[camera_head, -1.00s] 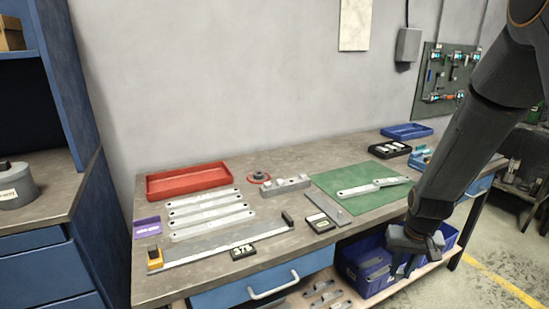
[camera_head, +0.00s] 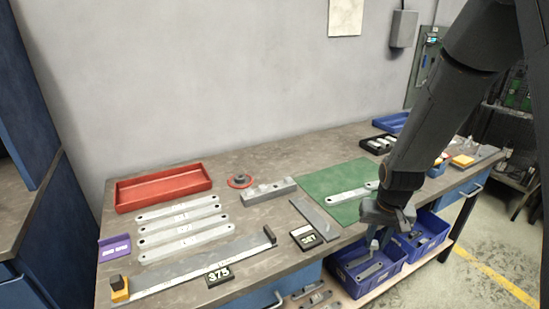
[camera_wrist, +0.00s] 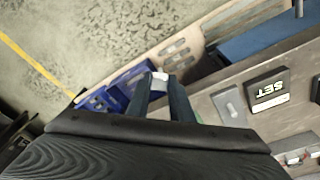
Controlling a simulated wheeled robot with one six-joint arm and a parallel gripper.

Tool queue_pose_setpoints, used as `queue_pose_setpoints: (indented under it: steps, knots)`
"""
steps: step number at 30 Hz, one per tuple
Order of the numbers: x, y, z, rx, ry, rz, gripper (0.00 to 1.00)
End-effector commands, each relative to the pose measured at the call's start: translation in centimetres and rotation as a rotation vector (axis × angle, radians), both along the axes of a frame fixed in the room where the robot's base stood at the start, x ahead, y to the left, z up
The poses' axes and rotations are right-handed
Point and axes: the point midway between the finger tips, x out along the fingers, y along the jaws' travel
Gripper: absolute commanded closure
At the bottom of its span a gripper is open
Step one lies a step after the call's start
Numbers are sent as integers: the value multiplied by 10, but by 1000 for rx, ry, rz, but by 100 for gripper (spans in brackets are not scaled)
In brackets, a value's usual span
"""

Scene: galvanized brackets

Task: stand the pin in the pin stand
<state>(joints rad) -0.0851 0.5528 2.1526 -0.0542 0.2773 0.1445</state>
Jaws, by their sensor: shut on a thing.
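My gripper (camera_head: 376,243) hangs over the front edge of the bench, above the blue bins. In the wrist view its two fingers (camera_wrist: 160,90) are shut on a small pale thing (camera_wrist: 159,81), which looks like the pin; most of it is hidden. The pin cannot be made out in the head view. A grey block with raised knobs (camera_head: 268,190) lies at the middle back of the bench, left of the green mat. A round grey piece with a red rim (camera_head: 240,181) is beside it. I cannot tell which is the pin stand. My gripper is apart from both.
On the bench (camera_head: 240,235) are a red tray (camera_head: 163,188), several flat grey bars (camera_head: 180,228), a long ruler gauge (camera_head: 200,265), a black SET block (camera_head: 306,238) and a green mat (camera_head: 350,212) with a bracket. Blue bins (camera_head: 365,270) sit on the shelf below.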

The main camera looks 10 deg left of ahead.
Motion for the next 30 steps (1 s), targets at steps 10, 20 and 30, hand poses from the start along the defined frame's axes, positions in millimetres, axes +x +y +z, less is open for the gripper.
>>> queue_pose_setpoints:
  steps: [10,20,30]
  knots:
    - [-38,113,39,0,-33,-10,100]
    - [-81,237,82,1,-65,-45,100]
    - [-105,308,107,0,-83,-67,100]
